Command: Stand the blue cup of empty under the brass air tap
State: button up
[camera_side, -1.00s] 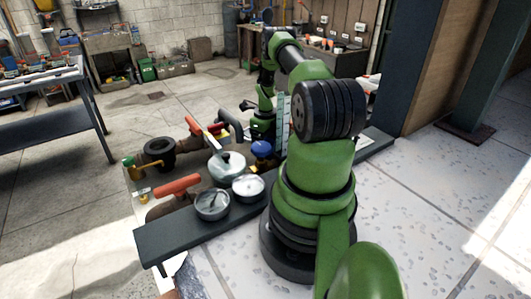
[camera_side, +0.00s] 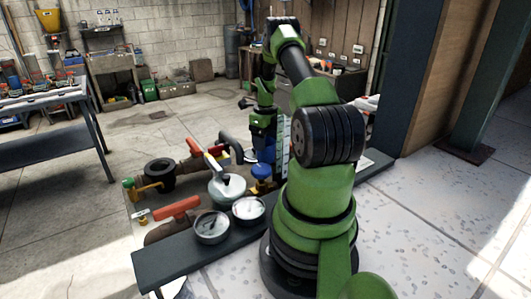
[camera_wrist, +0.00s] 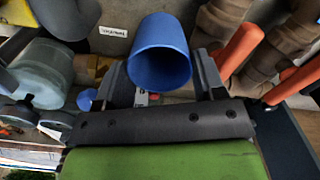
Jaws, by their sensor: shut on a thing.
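The blue cup (camera_wrist: 160,62) is between the two fingers of my gripper (camera_wrist: 165,85) in the wrist view, its open mouth facing the camera. The gripper is shut on it. In the side view my gripper (camera_side: 264,128) hangs over the far part of the bench, with the blue cup (camera_side: 266,153) showing small beneath it, above the bench top. A brass-coloured fitting with a green end (camera_side: 148,187) is at the bench's left end; I cannot tell whether it is the air tap. A blue knob on a brass-coloured base (camera_side: 261,172) stands just nearer than the cup.
Two round gauges (camera_side: 211,228) and a pale lidded pot (camera_side: 226,190) stand near the bench's front. Pipework with orange-red handles (camera_side: 178,208) fills the left side. A dark rail (camera_side: 190,250) runs along the front edge. A clear container (camera_wrist: 45,72) is left in the wrist view.

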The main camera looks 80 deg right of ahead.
jog(key=shift+r, duration=1.35)
notch_tip(320, 180, up, 10)
jog(key=f, duration=0.1)
jog(key=n, duration=0.9)
send_over(163, 187)
jog(key=s+a, duration=0.1)
jog(key=s, duration=0.3)
jog(key=f, duration=1.8)
jog(key=shift+w+f, duration=0.2)
jog(key=shift+f, duration=0.15)
jog(key=shift+w+d, duration=0.25)
jog(key=shift+w, duration=0.4)
jog(key=shift+w+d, duration=0.2)
jog(key=shift+w, duration=0.45)
jog(key=shift+w+d, duration=0.25)
jog(key=shift+w, duration=0.4)
jog(key=shift+f, duration=0.5)
